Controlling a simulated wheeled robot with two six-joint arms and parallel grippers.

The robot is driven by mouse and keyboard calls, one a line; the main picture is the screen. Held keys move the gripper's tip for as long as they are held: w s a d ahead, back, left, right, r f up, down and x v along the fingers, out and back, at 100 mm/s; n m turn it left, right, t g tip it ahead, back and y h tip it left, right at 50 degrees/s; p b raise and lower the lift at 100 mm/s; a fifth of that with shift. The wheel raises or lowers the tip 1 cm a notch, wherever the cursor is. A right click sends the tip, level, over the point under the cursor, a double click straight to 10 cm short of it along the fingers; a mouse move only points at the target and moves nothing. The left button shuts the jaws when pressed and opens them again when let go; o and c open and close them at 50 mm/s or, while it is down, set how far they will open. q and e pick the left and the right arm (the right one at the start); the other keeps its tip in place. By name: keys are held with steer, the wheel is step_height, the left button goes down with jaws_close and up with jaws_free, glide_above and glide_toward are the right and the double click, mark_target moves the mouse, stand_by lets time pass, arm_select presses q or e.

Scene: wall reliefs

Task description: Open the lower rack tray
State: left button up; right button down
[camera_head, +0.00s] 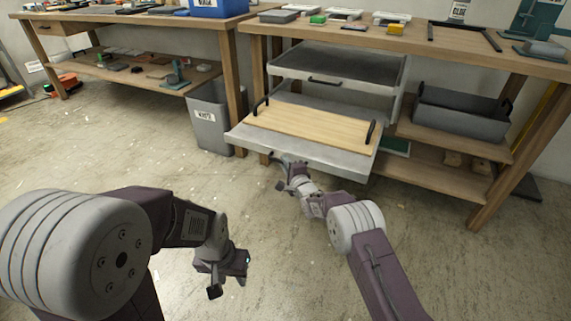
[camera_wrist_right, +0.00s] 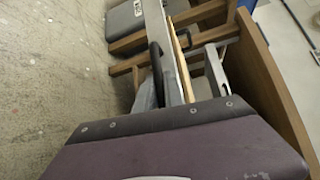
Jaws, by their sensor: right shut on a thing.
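The lower rack tray (camera_head: 315,153) is a grey metal drawer pulled well out of its rack under the right workbench. A wooden board (camera_head: 310,121) with black handles at both ends lies in it. My right gripper (camera_head: 278,158) is at the middle of the tray's front edge, shut on the tray's front handle, which it mostly hides.
The upper rack tray (camera_head: 335,69) sits above the lower one. A grey bin (camera_head: 213,125) stands close to its left. A dark grey crate (camera_head: 460,115) is on the shelf to the right. The floor in front is clear.

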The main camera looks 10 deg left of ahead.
steer(key=c, duration=1.7)
jaws_free()
steer(key=shift+s+d+r+p, duration=0.15)
steer(key=shift+s+p, duration=0.05)
steer(key=shift+p, duration=0.1)
steer(key=b+v, duration=0.4)
steer(key=v, duration=0.4)
steer(key=shift+s+d, duration=0.1)
steer(key=shift+s, duration=0.2)
